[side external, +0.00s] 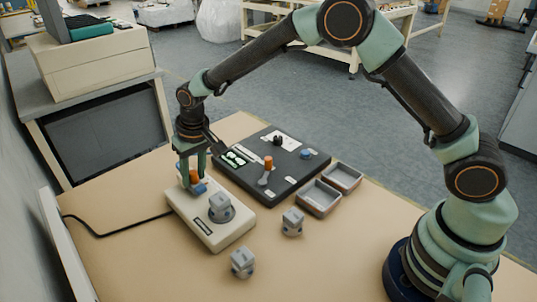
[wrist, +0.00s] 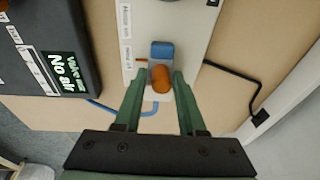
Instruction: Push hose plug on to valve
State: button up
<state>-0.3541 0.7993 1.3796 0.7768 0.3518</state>
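My gripper (wrist: 160,76) points down at the far end of a beige valve block (side external: 212,232); it also shows in the side view (side external: 194,176). An orange rounded part (wrist: 161,80) sits between its two green fingers, just in front of a blue piece (wrist: 161,50) on the block. Narrow gaps show beside the orange part; a pale piece under it is partly hidden, so I cannot tell whether the fingers grip. A thin blue hose (wrist: 107,109) runs in from the left and passes behind the left finger. The join between orange and blue parts is unclear.
A dark panel (wrist: 35,45) with a display reading "No air" stands beside the block. A grey knob (side external: 220,206) rises from the block. Two loose grey knobs (side external: 292,221) (side external: 242,262) and two grey trays (side external: 319,197) (side external: 342,177) lie nearby. A black cable (side external: 110,231) leaves the block.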

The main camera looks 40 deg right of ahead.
jog(key=shift+s+a, duration=0.1)
jog(key=shift+a, duration=0.05)
jog(key=shift+s+a, duration=0.15)
jog(key=shift+s, duration=2.1)
jog(key=shift+r, duration=0.1)
jog(key=o, duration=0.7)
notch_tip(320, 180, up, 7)
jog(key=shift+d, duration=0.2)
